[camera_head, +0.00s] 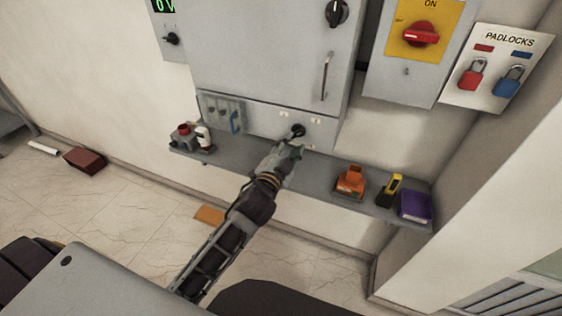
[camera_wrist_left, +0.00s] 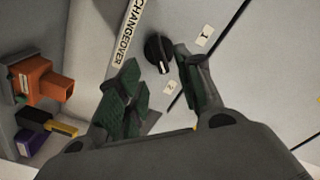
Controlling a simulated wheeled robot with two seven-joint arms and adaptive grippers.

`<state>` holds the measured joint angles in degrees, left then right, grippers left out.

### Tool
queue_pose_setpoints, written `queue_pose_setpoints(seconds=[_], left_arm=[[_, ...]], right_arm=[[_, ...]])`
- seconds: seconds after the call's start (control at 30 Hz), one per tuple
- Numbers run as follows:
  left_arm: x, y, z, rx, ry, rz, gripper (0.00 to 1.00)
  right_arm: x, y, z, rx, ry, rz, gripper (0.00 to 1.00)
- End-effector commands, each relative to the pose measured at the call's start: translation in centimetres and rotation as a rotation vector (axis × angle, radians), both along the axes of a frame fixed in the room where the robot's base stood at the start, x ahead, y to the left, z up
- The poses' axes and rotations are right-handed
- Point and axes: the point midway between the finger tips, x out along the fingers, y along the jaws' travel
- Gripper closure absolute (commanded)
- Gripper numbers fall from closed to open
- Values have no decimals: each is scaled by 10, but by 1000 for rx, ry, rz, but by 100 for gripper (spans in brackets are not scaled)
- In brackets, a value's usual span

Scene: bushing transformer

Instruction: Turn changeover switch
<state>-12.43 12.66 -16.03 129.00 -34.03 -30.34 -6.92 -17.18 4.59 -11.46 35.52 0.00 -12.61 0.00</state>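The changeover switch (camera_head: 298,130) is a small black rotary knob low on the grey cabinet. In the left wrist view the knob (camera_wrist_left: 158,51) sits beside a "CHANGEOVER" label (camera_wrist_left: 128,32), with a "1" tag (camera_wrist_left: 204,37) and a "2" tag (camera_wrist_left: 171,87) near it. Its white pointer mark is toward the "2" side. My left gripper (camera_head: 289,151) is just below the knob in the head view. In the left wrist view the left gripper (camera_wrist_left: 160,80) is open, with the knob just beyond the gap between its fingertips and nothing held. My right gripper is not in view.
A grey shelf (camera_head: 318,178) runs below the cabinet. An orange device (camera_head: 350,183), a yellow-black tool (camera_head: 390,190) and a purple bin (camera_head: 414,206) stand at its right; red and white items (camera_head: 190,137) at its left. A padlock board (camera_head: 494,70) hangs at right.

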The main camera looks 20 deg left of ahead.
Motion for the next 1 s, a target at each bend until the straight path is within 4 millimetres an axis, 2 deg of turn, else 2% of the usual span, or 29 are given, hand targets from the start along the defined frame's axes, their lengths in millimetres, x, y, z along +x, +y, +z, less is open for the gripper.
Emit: queue_pose_setpoints(seconds=[0.7,1.0], left_arm=[[-54,2,0,-1,0,0,64],[-66,2,0,-1,0,0,64]], right_arm=[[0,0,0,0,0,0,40],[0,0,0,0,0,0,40]])
